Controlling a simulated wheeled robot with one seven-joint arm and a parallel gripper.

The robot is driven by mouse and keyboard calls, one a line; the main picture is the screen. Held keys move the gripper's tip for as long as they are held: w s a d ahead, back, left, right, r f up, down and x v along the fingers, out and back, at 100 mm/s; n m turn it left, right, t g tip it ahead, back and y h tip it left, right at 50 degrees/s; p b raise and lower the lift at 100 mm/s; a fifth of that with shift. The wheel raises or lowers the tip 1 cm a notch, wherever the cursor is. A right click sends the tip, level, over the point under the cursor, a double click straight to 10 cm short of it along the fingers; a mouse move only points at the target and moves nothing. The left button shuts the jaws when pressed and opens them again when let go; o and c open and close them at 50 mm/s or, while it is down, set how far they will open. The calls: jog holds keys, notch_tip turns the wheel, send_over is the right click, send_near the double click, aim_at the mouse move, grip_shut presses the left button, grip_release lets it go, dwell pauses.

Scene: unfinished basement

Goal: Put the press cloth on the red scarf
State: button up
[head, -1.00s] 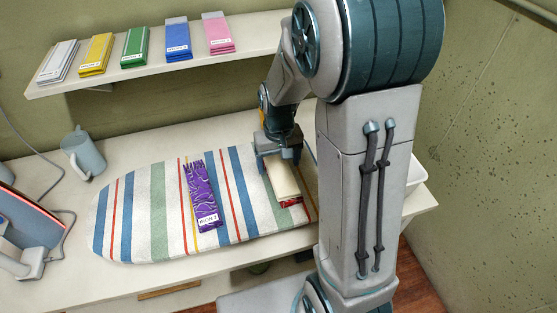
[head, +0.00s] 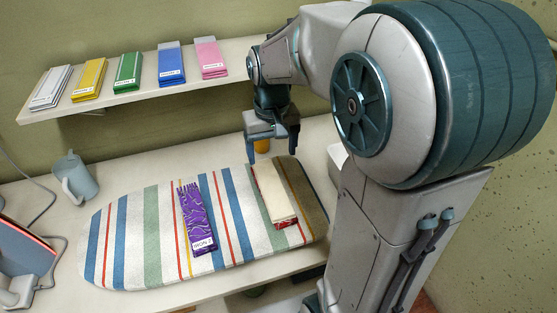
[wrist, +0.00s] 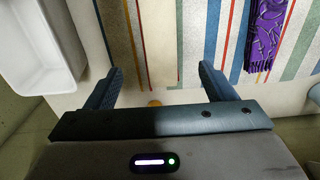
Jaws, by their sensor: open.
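The cream folded press cloth (head: 270,190) lies flat near the right end of the striped ironing board (head: 150,205).
A purple patterned scarf (head: 195,215) with a label lies left of the cloth. Several folded coloured cloths lie on the shelf (head: 125,98). A white bin (wrist: 42,45) stands beside the board.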

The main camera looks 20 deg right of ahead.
jog(key=s+r+t, duration=0.1)
jog(key=s+t, duration=0.1)
jog(key=s, duration=1.1)
jog(key=shift+s+t, duration=0.4)
